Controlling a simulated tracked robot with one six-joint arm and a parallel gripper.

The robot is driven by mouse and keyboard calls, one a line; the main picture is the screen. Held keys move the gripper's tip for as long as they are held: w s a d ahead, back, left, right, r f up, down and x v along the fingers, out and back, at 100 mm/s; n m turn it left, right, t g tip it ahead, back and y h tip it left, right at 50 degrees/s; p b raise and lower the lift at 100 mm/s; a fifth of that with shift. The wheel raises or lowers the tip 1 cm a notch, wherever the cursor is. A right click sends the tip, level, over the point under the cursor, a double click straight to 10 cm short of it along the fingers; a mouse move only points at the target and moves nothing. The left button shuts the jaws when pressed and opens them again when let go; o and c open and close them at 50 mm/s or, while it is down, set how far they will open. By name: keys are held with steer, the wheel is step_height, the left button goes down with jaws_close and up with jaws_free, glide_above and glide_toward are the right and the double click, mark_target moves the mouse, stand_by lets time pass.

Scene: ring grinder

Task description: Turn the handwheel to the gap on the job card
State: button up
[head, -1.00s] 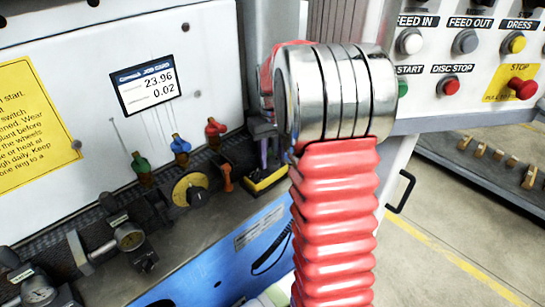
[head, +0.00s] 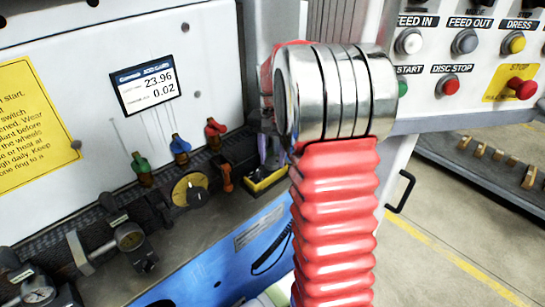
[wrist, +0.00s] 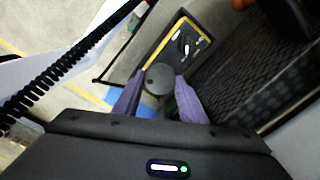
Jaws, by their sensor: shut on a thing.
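The job card (head: 148,85) is a small screen on the white machine wall in the head view. It shows 23.96 above 0.02; its small labels are too blurred to read. The handwheel (wrist: 159,78) appears in the wrist view as a small dark round knob. The purple fingers of my gripper (wrist: 159,94) are shut on it, one at each side. In the head view my red bellows arm and its steel collar hide most of the gripper and the handwheel.
A yellow-rimmed dark box (head: 265,180) stands beside the fingers.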

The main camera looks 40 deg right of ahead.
mark_target(272, 160)
stand_by(0.4)
steer(key=o, duration=1.1)
steer(key=shift+r, duration=0.15)
step_height(272, 160, up, 14)
steer(key=shift+f, duration=0.25)
